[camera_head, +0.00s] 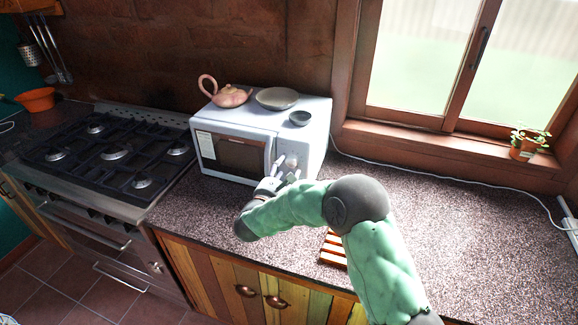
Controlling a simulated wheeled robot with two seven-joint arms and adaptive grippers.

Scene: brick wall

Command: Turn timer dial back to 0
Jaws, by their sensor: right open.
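A white microwave (262,140) stands on the speckled counter below the brick wall. Its control panel is on the right of its front, with a round dial (291,160) there. My right gripper (287,171) is open at the panel, with its fingertips just below and around the dial. I cannot tell whether the fingers touch the dial. The dial's markings and setting are too small to read. The lower part of the panel is hidden by my gripper. My left gripper is not in view.
A pink teapot (229,95), a plate (277,98) and a small bowl (300,118) sit on the microwave. A gas stove (110,155) is to the left. A wooden rack (332,249) lies by my arm. The counter to the right is mostly clear.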

